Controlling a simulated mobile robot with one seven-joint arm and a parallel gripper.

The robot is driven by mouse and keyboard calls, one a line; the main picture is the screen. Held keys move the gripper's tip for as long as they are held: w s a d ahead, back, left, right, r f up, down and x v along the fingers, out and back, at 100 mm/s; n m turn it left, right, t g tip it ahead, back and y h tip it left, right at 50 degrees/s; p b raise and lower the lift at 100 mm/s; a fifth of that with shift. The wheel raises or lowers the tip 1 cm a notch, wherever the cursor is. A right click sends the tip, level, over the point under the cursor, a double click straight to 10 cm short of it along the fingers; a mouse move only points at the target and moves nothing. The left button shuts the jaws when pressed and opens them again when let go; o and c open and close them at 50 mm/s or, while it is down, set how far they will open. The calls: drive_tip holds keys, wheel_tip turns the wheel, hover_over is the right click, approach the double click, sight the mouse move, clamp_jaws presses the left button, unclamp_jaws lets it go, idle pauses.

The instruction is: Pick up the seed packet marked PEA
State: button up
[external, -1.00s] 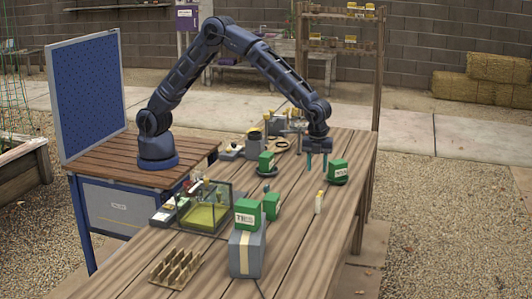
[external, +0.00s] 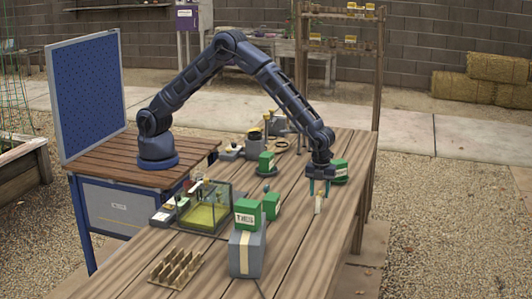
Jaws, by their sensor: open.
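Several green packets with white labels stand on the wooden table. One packet (external: 341,169) is at the right, partly hidden behind my gripper. Another packet (external: 266,161) stands further back, in the middle. A third packet (external: 271,206) stands nearer, beside a grey box. A fourth packet (external: 246,213), on top of the grey box, has a label that seems to read TIES. I cannot read PEA on any label.
The grey box (external: 246,263) with a pale stripe stands at the front. A glass tank (external: 206,212) with yellow-green contents is left of it. A slotted wooden rack (external: 175,268) lies at the front left. The table's right side near the front is clear.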

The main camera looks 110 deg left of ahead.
sight(320, 194)
wheel_tip(320, 194, down, 4)
clamp_jaws()
idle(0.3)
drive_tip(key=shift+r, duration=0.15)
